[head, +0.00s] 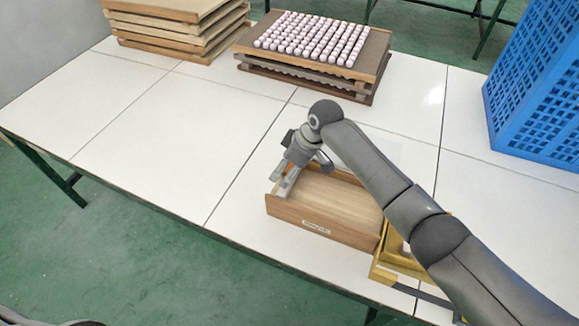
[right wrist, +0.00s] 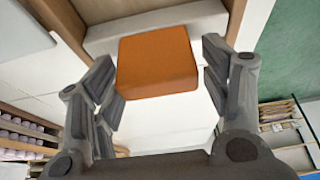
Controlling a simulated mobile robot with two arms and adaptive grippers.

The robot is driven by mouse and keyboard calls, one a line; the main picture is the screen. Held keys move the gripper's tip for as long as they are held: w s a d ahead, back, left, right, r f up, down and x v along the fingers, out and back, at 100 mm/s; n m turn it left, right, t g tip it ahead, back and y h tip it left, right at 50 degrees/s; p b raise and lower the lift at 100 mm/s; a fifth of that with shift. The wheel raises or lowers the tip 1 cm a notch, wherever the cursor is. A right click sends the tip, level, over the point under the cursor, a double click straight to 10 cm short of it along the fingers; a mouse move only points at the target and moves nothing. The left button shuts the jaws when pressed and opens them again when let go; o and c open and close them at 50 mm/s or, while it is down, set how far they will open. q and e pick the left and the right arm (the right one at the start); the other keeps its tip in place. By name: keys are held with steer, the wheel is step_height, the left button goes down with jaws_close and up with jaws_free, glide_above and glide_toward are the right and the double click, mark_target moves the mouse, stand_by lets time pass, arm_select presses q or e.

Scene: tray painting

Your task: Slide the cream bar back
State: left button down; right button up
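A shallow wooden box (head: 335,200) with a small label on its front wall lies on the white table in the head view. My right gripper (head: 284,182) points down at the box's left end. In the right wrist view, my right gripper (right wrist: 160,78) is open, one finger on each side of an orange block (right wrist: 157,62); narrow gaps show beside it. A pale cream bar (right wrist: 105,38) lies behind the block, across the box between wooden walls. In the head view the bar is mostly hidden by the gripper. My left gripper is not in view.
A yellow container (head: 390,272) stands against the box's right side, partly behind my right arm. Stacked boards with rows of pale pink pieces (head: 312,38) and other stacked trays (head: 180,30) stand at the back. A blue crate (head: 535,100) is at right. The table's left half is clear.

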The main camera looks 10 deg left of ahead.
steer(key=shift+d, duration=0.2)
steer(key=v, duration=1.2)
steer(key=shift+s+a+f, duration=0.1)
steer(key=shift+a+f, duration=0.05)
